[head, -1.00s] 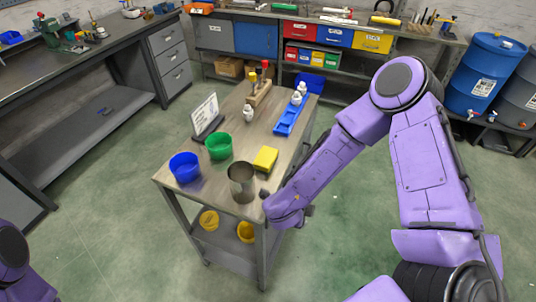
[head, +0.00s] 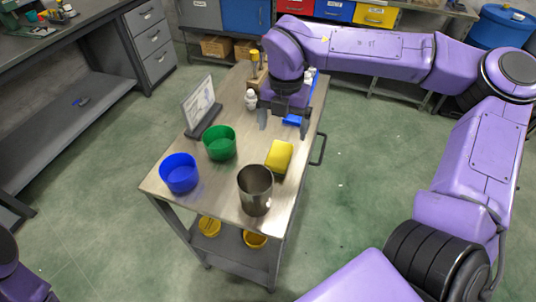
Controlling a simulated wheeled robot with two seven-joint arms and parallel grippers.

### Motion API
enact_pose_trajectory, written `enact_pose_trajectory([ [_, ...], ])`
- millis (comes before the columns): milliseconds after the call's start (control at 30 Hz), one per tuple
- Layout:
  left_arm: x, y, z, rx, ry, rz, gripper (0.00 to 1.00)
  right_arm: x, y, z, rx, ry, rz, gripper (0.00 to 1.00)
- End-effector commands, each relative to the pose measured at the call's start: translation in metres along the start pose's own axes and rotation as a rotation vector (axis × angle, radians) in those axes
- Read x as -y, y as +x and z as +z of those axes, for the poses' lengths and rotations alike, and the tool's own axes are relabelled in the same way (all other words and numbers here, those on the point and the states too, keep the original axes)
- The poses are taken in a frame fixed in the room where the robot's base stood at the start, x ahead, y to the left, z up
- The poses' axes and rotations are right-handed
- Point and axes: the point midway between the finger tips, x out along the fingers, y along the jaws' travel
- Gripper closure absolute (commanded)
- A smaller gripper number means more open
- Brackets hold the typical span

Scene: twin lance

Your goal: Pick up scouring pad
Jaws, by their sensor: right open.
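The scouring pad (head: 279,156) is a yellow block lying on the metal cart top (head: 222,178), right of the green cup and behind the steel cup. My right gripper (head: 284,130) is open above the cart, just behind the pad, its two dark fingers pointing down and apart.
A blue cup (head: 179,173), a green cup (head: 220,143) and a steel cup (head: 255,190) stand near the pad. A sign in a stand (head: 200,106) is at the cart's left.

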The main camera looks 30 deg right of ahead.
Motion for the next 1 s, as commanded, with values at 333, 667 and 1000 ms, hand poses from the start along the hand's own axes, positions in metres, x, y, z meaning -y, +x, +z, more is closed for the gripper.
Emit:
enact_pose_trajectory([
  [333,-0.001,0.017,0.008,0.001,0.0,-0.001,0.7,-0.002,0.049,0.001,-0.004,-0.004,-0.005,0.06],
  [667,0.0,0.007,0.003,0.001,0.0,-0.001,0.7,-0.005,0.096,0.007,-0.004,-0.002,-0.007,0.06],
  [1000,0.0,0.004,0.002,0.001,0.0,0.0,0.7,-0.007,0.129,0.01,-0.001,-0.002,-0.002,0.06],
])
